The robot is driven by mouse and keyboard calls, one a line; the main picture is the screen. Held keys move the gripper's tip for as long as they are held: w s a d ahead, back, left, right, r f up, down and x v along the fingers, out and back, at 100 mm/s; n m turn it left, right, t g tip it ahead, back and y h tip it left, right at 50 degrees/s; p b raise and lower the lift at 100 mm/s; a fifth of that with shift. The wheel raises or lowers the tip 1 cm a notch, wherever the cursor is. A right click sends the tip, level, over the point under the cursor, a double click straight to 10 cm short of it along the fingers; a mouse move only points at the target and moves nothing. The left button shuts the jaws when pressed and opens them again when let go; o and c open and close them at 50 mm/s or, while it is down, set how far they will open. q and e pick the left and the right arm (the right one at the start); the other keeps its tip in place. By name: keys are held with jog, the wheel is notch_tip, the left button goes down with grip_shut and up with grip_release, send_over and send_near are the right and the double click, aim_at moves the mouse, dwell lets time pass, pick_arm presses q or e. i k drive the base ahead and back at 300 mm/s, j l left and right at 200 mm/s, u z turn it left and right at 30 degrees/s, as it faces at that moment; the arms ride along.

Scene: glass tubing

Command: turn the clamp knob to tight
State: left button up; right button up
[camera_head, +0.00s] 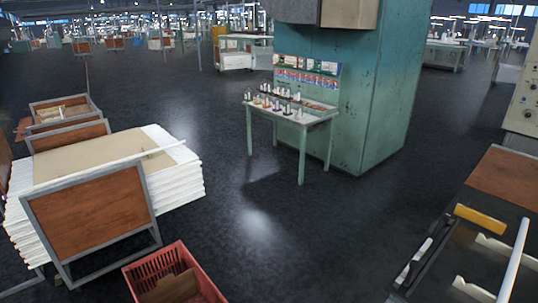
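I cannot make out a clamp knob in the head view. Neither of my grippers is in view, so whether they are open or shut does not show. A small green table (318,124) stands against a teal cabinet and carries several small upright pieces, too small to tell apart.
A metal-framed cart (92,213) with a white stack (178,190) stands at the left. A red crate (205,283) sits on the floor at the bottom. The teal cabinet (385,95) blocks the middle back. Dark floor (300,230) is open in the centre.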

aim_at(449, 217)
jog(key=z, duration=0.4)
jog(key=l+z, duration=0.15)
jog(key=z, duration=0.6)
jog(key=l+u, duration=0.6)
jog(key=u, duration=0.15)
